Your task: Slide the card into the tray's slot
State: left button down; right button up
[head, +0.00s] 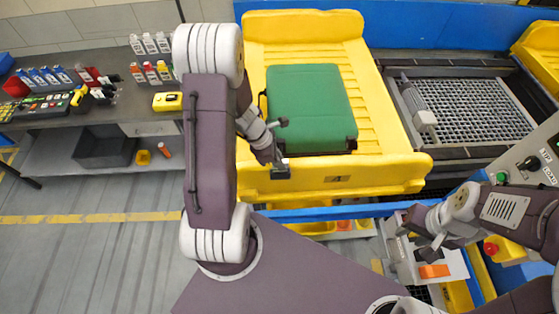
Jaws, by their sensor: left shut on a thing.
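The yellow tray (400,165) lies in the upper middle of the head view, with a green suitcase (308,100) in it. Its front wall carries a dark label marked 4 (338,179). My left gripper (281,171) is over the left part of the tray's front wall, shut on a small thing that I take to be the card. The card is almost wholly hidden by the fingers, and I cannot tell whether it touches the slot. My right gripper (428,244) is apart from the tray, low at the right; I cannot tell its opening.
A white stand with an orange piece (434,271) is below my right gripper. A control panel (535,160) is at the right edge. A roller conveyor with a metal grid (470,108) lies right of the tray. A dark workbench (110,112) with small bottles stands at the left.

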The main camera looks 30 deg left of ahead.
pick_arm(q)
jog(key=shift+f+b, duration=0.4)
jog(key=shift+f, duration=0.1)
jog(key=c, duration=1.3)
grip_release()
jog(key=p+v, duration=0.2)
jog(key=v, duration=0.7)
